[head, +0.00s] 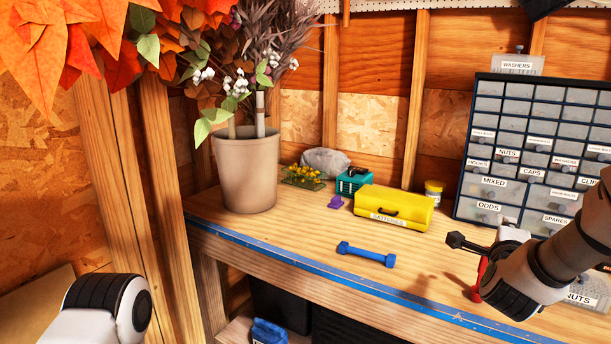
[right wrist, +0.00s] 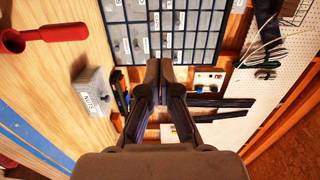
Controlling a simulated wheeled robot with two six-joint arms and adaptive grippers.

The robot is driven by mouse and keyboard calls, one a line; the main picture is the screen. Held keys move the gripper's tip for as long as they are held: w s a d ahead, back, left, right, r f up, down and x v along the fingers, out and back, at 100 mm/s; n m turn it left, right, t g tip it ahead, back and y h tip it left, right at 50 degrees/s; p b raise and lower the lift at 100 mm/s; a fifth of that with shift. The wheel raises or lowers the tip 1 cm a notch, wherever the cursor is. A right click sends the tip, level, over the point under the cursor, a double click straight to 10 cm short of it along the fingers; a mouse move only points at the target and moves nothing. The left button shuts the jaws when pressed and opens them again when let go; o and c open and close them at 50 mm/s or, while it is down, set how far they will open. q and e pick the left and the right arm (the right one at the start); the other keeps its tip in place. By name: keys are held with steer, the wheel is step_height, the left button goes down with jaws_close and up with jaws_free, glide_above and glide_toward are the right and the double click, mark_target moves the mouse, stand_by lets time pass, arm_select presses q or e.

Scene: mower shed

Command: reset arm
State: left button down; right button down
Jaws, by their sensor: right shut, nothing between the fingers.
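My right gripper (head: 456,240) reaches in from the right of the head view, above the workbench (head: 300,235) and in front of the drawer cabinet (head: 545,115). In the right wrist view its fingers (right wrist: 166,72) are together with nothing between them, pointing toward the cabinet. Of my left arm, only a white and black link shows at the lower left of the head view. The left gripper is out of the picture.
A yellow case (head: 393,208), a blue dumbbell-shaped piece (head: 366,254) and a potted plant (head: 248,170) stand on the bench. A grey NUTS drawer (right wrist: 95,92) and red scoop (right wrist: 45,38) lie left of the right gripper. A pegboard (right wrist: 285,65) holds tools.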

steer(key=s+a+f+n+g+y, duration=0.2)
steer(key=s+f, duration=0.1)
steer(key=f, duration=0.8)
steer(key=s+a+f+n+g+y, duration=0.1)
steer(key=s+f+n+g, duration=0.15)
steer(key=f, duration=0.95)
steer(key=s+a+f+n+g+y, duration=0.15)
steer(key=s+f, duration=0.25)
steer(key=f, duration=0.7)
steer(key=s+a+f+n+g+y, duration=0.4)
steer(key=s+f+n, duration=0.3)
steer(key=s+f, duration=0.6)
steer(key=s+a+n+g, duration=0.2)
steer(key=s+n, duration=0.3)
steer(key=s, duration=0.2)
steer(key=s+a+f+n+g+y, duration=0.1)
steer(key=s+a+n+g, duration=0.2)
steer(key=s+n, duration=0.2)
steer(key=shift+s+a+n, duration=0.2)
steer(key=shift+s+n, duration=0.2)
steer(key=shift+s, duration=0.8)
